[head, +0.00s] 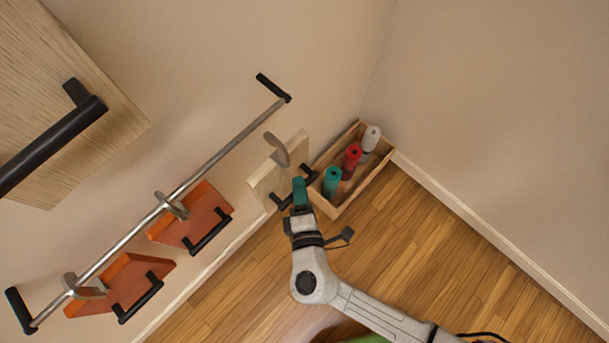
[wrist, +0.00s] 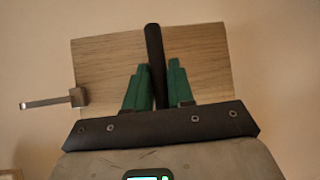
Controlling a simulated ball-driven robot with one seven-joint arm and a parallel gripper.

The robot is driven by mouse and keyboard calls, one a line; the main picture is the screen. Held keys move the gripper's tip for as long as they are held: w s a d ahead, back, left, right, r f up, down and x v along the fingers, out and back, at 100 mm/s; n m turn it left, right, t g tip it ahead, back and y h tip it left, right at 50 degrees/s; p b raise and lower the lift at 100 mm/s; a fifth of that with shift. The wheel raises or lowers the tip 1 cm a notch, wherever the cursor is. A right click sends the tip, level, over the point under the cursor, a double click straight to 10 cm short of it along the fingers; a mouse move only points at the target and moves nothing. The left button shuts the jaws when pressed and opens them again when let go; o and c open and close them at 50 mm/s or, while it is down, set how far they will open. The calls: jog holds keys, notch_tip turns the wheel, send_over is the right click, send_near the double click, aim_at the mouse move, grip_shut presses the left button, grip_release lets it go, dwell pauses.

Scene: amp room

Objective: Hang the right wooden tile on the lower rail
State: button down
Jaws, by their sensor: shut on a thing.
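The pale wooden tile (head: 266,183) is in front of the wall, right of the orange tiles in the head view. A metal hook (head: 277,149) sticks up from it, and a black bar handle (head: 281,203) is on its face. My gripper (head: 299,188) is shut on that handle. In the wrist view the green fingers (wrist: 157,90) stand on both sides of the handle (wrist: 154,50), with the tile (wrist: 105,60) behind and its hook (wrist: 52,102) at the left. The silver rail (head: 235,142) runs along the wall; the tile's hook looks apart from it, near its right end.
Two orange tiles (head: 193,215) (head: 122,284) hang by hooks on the rail's left half. A larger wooden panel (head: 65,60) with a black handle fills the upper left. A wooden crate (head: 335,209) with green, red and white rolls stands in the corner, close beside the held tile.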

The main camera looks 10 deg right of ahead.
jog(key=w+a+f+b, duration=0.2)
jog(key=w+a+b, duration=0.1)
jog(key=w, duration=0.3)
jog(key=shift+w+a+f, duration=0.25)
jog(key=shift+a+f, duration=0.05)
jog(key=shift+a, duration=0.5)
dwell(0.4)
jog(key=c, duration=0.9)
grip_release()
jog(key=shift+f, duration=0.2)
jog(key=shift+s, duration=0.1)
